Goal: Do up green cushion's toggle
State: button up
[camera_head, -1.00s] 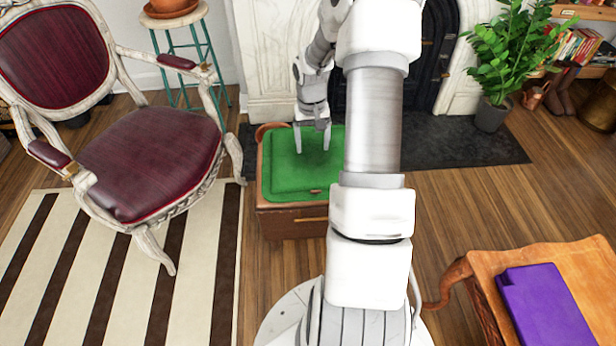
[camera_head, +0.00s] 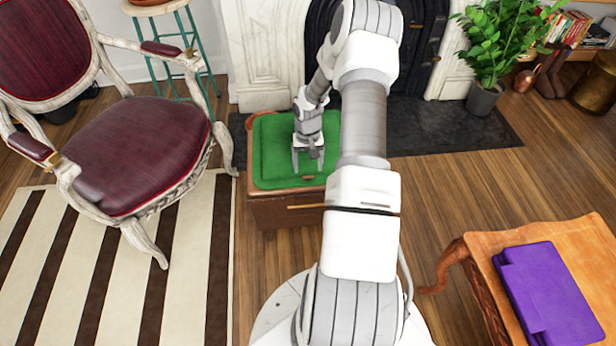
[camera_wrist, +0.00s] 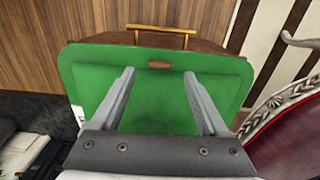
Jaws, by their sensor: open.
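The green cushion (camera_head: 272,150) lies flat on a brown wooden chest. In the wrist view the cushion (camera_wrist: 155,110) fills the middle. A small brown toggle (camera_wrist: 159,64) sits near its edge on the chest's handle side; it also shows in the head view (camera_head: 308,178). I cannot tell whether its loop is around it. My gripper (camera_head: 308,167) is open and empty, pointing down over the cushion's front part. In the wrist view its fingers (camera_wrist: 159,74) stand apart, with the toggle seen between and just beyond their tips. Whether they touch the cushion is unclear.
The chest (camera_head: 272,212) has a brass bar handle (camera_wrist: 161,31) on its front. A red armchair (camera_head: 140,150) stands to the left on a striped rug (camera_head: 100,270). A wooden table (camera_head: 485,255) with a purple folded item (camera_head: 548,290) is at the lower right. Floor between is clear.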

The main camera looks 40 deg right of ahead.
aim_at(308, 176)
jog(key=shift+f+b, duration=0.45)
jog(key=shift+f, duration=1.7)
jog(key=shift+c, duration=0.3)
grip_shut()
